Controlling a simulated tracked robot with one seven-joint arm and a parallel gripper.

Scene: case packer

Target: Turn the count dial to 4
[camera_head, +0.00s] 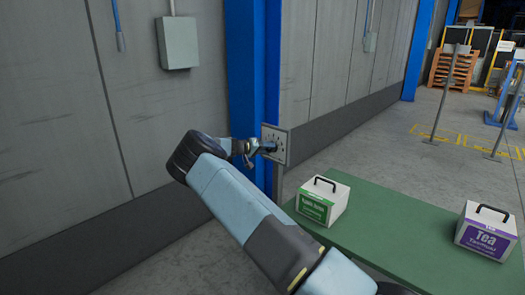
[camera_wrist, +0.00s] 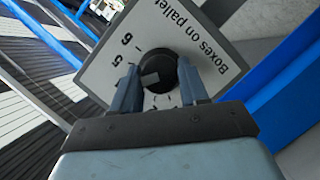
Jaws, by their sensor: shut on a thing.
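The count dial (camera_wrist: 160,62) is a round black knob on a pale square plate (camera_wrist: 205,62) marked "Boxes on pallet". The numbers 5 and 6 show on the plate in the wrist view; other marks are partly hidden behind my gripper. A grey patch shows on the knob, but I cannot tell which number it points at. My gripper (camera_wrist: 159,77) is shut on the knob, one finger on each side.
A green table (camera_head: 385,228) stands in front, with a green-labelled box (camera_head: 322,200) and a purple-labelled "Tea" box (camera_head: 485,229). A blue post (camera_head: 254,70) and grey wall panels (camera_head: 60,120) stand behind. A grey wall box (camera_head: 178,42) hangs upper left.

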